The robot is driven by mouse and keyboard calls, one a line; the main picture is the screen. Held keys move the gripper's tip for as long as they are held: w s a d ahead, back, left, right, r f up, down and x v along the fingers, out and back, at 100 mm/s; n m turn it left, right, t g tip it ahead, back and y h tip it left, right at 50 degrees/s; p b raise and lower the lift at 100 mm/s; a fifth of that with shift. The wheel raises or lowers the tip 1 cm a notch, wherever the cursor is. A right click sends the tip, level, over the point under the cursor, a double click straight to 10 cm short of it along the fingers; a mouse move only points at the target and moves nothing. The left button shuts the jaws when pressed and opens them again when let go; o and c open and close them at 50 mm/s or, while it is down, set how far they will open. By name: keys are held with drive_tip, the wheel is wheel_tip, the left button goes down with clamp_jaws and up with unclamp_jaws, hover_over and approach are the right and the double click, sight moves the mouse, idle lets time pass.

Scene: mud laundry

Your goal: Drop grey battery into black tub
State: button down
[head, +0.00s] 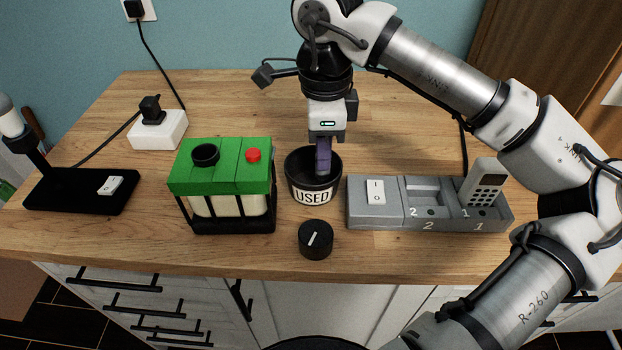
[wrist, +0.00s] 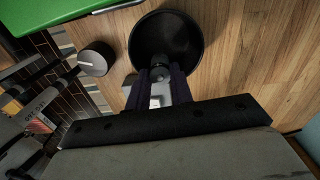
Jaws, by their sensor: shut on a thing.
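The black tub (head: 292,181), labelled USED, stands on the wooden counter in the middle of the head view. My gripper (head: 323,170) points straight down over it, with its dark purple fingers reaching into the tub's mouth. In the wrist view the round tub (wrist: 139,42) lies just beyond my fingertips (wrist: 162,76). My gripper is shut on the grey battery (wrist: 160,73), whose small rounded end shows between the fingertips, against the tub's dark inside. The fingers hide most of the battery. I cannot tell whether it touches the tub.
A green-topped box (head: 222,180) stands close left of the tub. A black knob (head: 316,239) is in front. A grey dock (head: 383,218) with a handset (head: 484,182) is on the right. A white socket block (head: 158,131) and a black lamp base (head: 75,192) are further left.

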drive_tip(key=c, duration=1.1)
unclamp_jaws()
drive_tip(key=shift+c, duration=0.2)
drive_tip(key=shift+r, duration=0.15)
wheel_tip(320, 180, up, 14)
drive_tip(key=shift+f, duration=0.25)
